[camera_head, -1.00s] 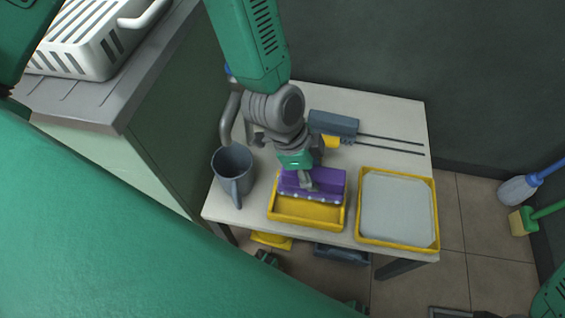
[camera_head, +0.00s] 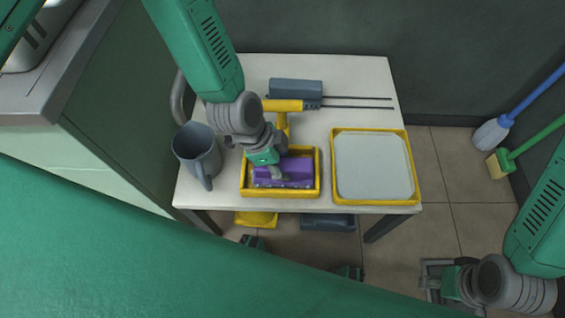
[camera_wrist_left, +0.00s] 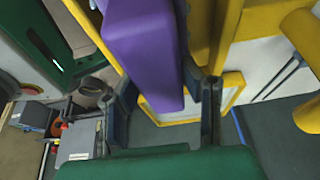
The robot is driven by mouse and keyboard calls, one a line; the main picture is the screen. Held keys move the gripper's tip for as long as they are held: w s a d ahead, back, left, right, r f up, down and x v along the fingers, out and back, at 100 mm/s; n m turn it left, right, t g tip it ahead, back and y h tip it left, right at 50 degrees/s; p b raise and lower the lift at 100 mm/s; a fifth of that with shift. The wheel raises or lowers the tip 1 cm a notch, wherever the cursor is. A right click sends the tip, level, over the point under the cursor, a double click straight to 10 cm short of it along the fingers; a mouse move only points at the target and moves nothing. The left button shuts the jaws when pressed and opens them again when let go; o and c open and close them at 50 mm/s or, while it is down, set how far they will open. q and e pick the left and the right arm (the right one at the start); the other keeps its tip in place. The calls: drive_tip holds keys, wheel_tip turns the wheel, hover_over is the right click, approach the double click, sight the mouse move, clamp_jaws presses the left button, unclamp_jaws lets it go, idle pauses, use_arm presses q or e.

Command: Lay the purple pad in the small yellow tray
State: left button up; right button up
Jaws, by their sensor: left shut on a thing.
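The purple pad (camera_head: 298,170) is inside the small yellow tray (camera_head: 281,193), within its rim. Whether its whole underside touches the tray floor cannot be told. My left gripper (camera_head: 278,175) comes down over the tray and is shut on the pad. In the left wrist view the pad (camera_wrist_left: 145,55) sits between the fingers (camera_wrist_left: 165,105).
A grey mug (camera_head: 197,153) stands just left of the tray. A larger yellow-rimmed tray (camera_head: 373,165) with a pale grey surface is on the right. Behind are a blue-grey block with rods (camera_head: 297,92) and a yellow bar-shaped part (camera_head: 283,106). The table's back right is mostly clear.

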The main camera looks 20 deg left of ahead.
use_arm(q)
drive_tip(key=shift+a+f, duration=0.1)
drive_tip(key=shift+f, duration=0.05)
drive_tip(key=o, duration=1.1)
drive_tip(key=shift+a, duration=0.65)
drive_tip(key=shift+d+r, duration=0.2)
drive_tip(key=shift+r, duration=0.2)
drive_tip(key=p+v, duration=0.1)
drive_tip(key=v, duration=0.2)
drive_tip(key=p+v, duration=0.1)
drive_tip(key=v, duration=0.1)
drive_tip(key=shift+d+p, duration=0.3)
drive_tip(key=shift+p, duration=0.05)
drive_tip(key=p+v, duration=0.1)
drive_tip(key=v, duration=0.2)
drive_tip(key=a+p+v, duration=0.1)
drive_tip(key=v, duration=0.2)
drive_tip(key=shift+f, duration=0.2)
drive_tip(key=shift+r, duration=0.25)
drive_tip(key=shift+d+r, duration=0.1)
drive_tip(key=shift+d, duration=0.1)
use_arm(e)
drive_tip(key=r, duration=0.5)
drive_tip(key=shift+a, duration=0.25)
